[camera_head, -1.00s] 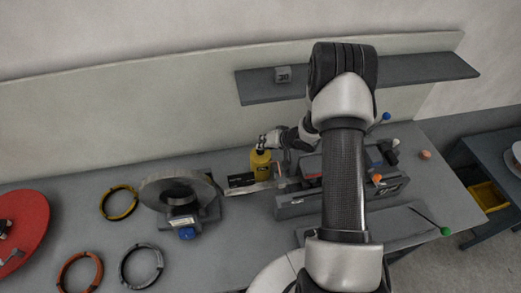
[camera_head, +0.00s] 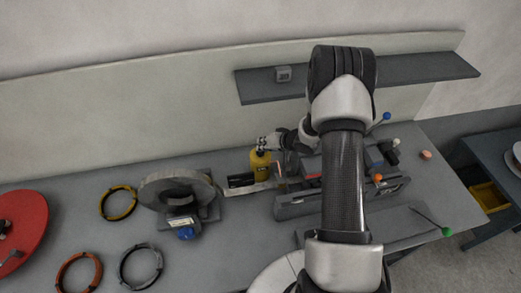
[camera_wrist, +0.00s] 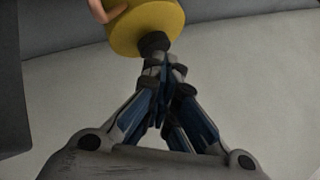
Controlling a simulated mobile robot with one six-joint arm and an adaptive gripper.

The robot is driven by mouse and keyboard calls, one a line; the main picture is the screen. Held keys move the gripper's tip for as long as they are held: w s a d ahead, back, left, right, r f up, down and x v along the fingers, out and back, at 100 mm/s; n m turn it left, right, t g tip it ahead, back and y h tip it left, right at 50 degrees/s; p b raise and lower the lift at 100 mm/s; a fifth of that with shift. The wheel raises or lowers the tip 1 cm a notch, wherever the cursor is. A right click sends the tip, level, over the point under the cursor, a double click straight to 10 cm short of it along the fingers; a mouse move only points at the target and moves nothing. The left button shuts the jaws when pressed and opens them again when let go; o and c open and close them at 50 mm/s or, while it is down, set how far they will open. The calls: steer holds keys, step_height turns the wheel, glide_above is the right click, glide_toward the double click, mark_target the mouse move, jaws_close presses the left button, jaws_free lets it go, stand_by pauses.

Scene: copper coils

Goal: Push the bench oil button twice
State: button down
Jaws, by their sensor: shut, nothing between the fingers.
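The bench oil is a yellow can (camera_head: 260,167) standing on the bench right of the grey round machine. In the wrist view its yellow body (camera_wrist: 147,25) is at the top, with a short black button (camera_wrist: 154,42) at its end. My gripper (camera_head: 262,148) is at the top of the can. In the wrist view my gripper (camera_wrist: 158,62) has its fingers together and empty, with the tips at the black button. They look in contact, but the fingers partly hide the button and its travel cannot be judged.
A grey machine with a round top (camera_head: 178,186) stands left of the can. A grey toolbox (camera_head: 290,207) is to the right, partly behind my arm. Coils (camera_head: 118,203) lie at the left. A shelf (camera_head: 420,69) with a small grey box (camera_head: 283,74) is above.

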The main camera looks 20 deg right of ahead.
stand_by(0.3)
steer(key=shift+r+p, duration=1.3)
steer(key=shift+p, duration=0.05)
step_height(320, 180, up, 5)
steer(key=p, duration=0.5)
